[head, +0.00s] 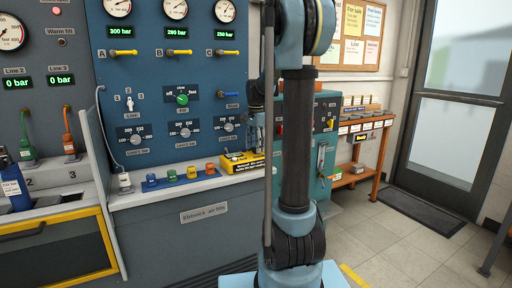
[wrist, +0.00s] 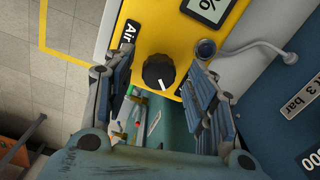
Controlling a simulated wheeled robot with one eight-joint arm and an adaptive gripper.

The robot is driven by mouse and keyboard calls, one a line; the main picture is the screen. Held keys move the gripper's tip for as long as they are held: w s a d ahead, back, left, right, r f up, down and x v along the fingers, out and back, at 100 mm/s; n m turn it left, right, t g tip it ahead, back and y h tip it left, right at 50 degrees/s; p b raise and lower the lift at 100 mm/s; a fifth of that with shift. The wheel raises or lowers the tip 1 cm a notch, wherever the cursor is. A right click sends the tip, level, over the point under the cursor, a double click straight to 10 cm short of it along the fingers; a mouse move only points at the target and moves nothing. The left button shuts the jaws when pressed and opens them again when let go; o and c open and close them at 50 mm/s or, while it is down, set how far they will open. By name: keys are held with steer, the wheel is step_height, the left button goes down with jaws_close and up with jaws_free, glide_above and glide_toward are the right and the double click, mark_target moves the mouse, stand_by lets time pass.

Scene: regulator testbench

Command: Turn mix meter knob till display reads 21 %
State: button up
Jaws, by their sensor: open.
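The yellow mix meter (head: 243,162) sits on the right end of the grey bench ledge in the head view, partly hidden by my arm. In the wrist view its yellow face (wrist: 219,32) carries a round black knob (wrist: 158,72) with a white pointer line. The meter's display (wrist: 207,9) is cut off by the top edge; only a % sign shows, so the reading cannot be told. My gripper (wrist: 148,74) is open, with one finger on each side of the knob and visible gaps between. Whether the fingertips reach knob depth cannot be told.
The blue panel (head: 140,75) rises behind. A teal cabinet (head: 325,130) stands to the right.

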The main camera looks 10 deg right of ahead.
steer(key=c, duration=1.1)
steer(key=shift+o, duration=0.2)
